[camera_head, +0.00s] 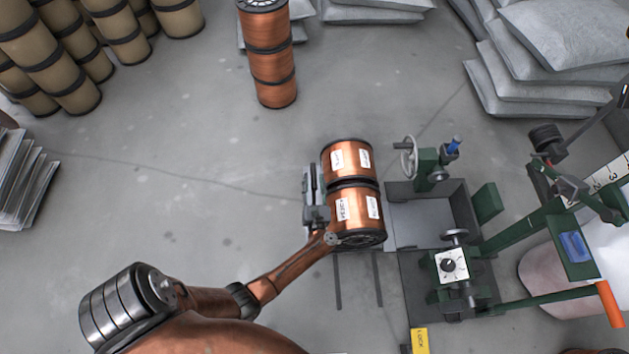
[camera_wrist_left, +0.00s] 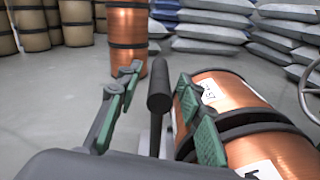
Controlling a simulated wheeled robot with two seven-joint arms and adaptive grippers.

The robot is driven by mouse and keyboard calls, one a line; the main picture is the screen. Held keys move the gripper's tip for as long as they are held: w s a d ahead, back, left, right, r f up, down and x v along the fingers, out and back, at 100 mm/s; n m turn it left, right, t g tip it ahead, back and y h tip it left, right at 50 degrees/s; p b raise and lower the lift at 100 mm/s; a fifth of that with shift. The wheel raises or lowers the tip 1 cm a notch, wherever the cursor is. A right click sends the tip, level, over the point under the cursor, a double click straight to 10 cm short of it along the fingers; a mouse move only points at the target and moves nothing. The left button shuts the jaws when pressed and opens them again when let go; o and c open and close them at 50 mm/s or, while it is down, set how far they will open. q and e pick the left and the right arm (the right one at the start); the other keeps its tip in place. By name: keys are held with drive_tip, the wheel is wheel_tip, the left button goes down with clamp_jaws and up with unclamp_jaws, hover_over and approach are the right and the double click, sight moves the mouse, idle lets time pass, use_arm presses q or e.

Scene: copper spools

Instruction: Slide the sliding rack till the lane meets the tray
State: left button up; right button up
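Two copper spools with white labels, the upper one (camera_head: 347,158) and the lower one (camera_head: 356,213), lie in line on the sliding rack (camera_head: 308,184), whose grey edge shows at their left. The spools hide most of the rack and its lane. The pale flat tray (camera_head: 420,224) lies just right of the lower spool; I cannot tell whether lane and tray meet. My left gripper (camera_head: 317,216) is at the rack's left side. In the left wrist view its fingers (camera_wrist_left: 160,88) are apart on either side of a black handle (camera_wrist_left: 160,103), with no clear grip. My right gripper is not seen.
Two dark floor rails (camera_head: 338,282) run below the rack. The green winding machine (camera_head: 455,268) with a handwheel (camera_head: 409,157) stands right. Upright stacked copper spools (camera_head: 270,62) stand behind, grey sacks (camera_head: 545,85) at upper right.

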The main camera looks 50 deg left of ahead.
use_arm(q)
drive_tip(key=shift+c, duration=0.6)
clamp_jaws()
drive_tip(key=shift+s, duration=0.1)
